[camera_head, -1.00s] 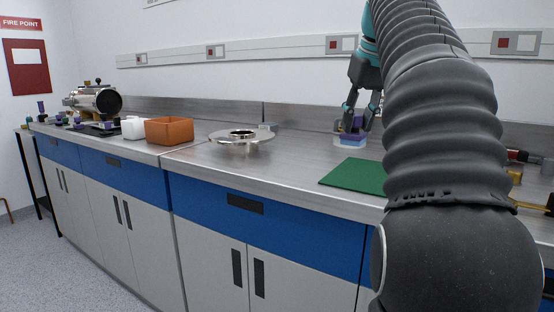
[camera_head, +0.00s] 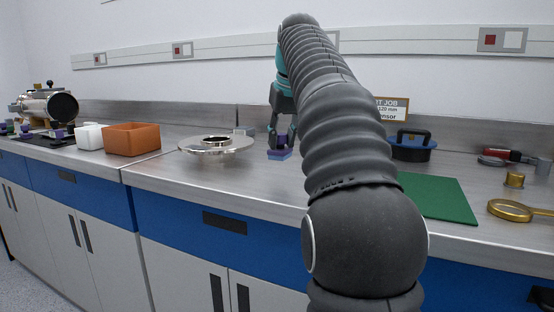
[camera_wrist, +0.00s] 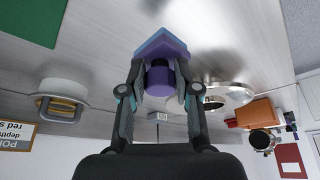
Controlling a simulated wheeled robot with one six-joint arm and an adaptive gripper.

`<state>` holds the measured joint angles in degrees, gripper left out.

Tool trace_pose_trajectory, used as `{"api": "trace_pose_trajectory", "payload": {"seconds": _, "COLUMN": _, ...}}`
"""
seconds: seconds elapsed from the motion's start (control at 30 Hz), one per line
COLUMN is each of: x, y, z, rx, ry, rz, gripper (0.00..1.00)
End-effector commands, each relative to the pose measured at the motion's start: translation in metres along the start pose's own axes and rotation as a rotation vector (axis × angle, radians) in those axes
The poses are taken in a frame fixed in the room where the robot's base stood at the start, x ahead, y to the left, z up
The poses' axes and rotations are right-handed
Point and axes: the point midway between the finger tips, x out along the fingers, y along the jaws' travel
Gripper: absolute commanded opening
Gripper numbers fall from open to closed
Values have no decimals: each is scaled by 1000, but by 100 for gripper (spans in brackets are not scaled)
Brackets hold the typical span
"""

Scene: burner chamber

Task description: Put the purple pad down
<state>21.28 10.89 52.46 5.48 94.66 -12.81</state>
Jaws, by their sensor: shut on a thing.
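The purple pad (camera_head: 280,154) has a blue-violet block-like base and a darker purple round knob. My gripper (camera_head: 282,140) is shut on the knob, with the base facing the bench. The wrist view shows the pad (camera_wrist: 160,48) between the two fingers of my gripper (camera_wrist: 158,85). The pad is close over the steel bench top (camera_head: 240,180); a shadow beside it in the wrist view suggests a gap, but its height is hard to tell.
A steel flanged disc (camera_head: 215,147) stands left of the pad. An orange bin (camera_head: 132,139) and white container (camera_head: 90,137) are farther left. A green mat (camera_head: 440,197) and blue black-handled item (camera_head: 412,150) lie right.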

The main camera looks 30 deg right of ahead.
Motion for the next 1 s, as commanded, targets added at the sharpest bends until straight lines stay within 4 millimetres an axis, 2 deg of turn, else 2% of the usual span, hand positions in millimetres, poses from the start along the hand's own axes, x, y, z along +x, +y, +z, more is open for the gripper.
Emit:
{"api": "trace_pose_trajectory", "payload": {"seconds": 0.17, "x": 11, "y": -5, "z": -7, "rx": 1, "ry": 1, "rz": 0, "gripper": 0}}
{"api": "trace_pose_trajectory", "payload": {"seconds": 0.5, "x": 48, "y": -5, "z": 8, "rx": 2, "ry": 1, "rz": 1, "gripper": 0}}
{"api": "trace_pose_trajectory", "payload": {"seconds": 0.93, "x": 52, "y": -5, "z": 10, "rx": 2, "ry": 0, "rz": 1, "gripper": 0}}
{"api": "trace_pose_trajectory", "payload": {"seconds": 0.97, "x": 51, "y": -4, "z": 9, "rx": 2, "ry": 1, "rz": 1, "gripper": 39}}
{"api": "trace_pose_trajectory", "payload": {"seconds": 1.0, "x": 51, "y": -4, "z": 9, "rx": 2, "ry": 0, "rz": 1, "gripper": 49}}
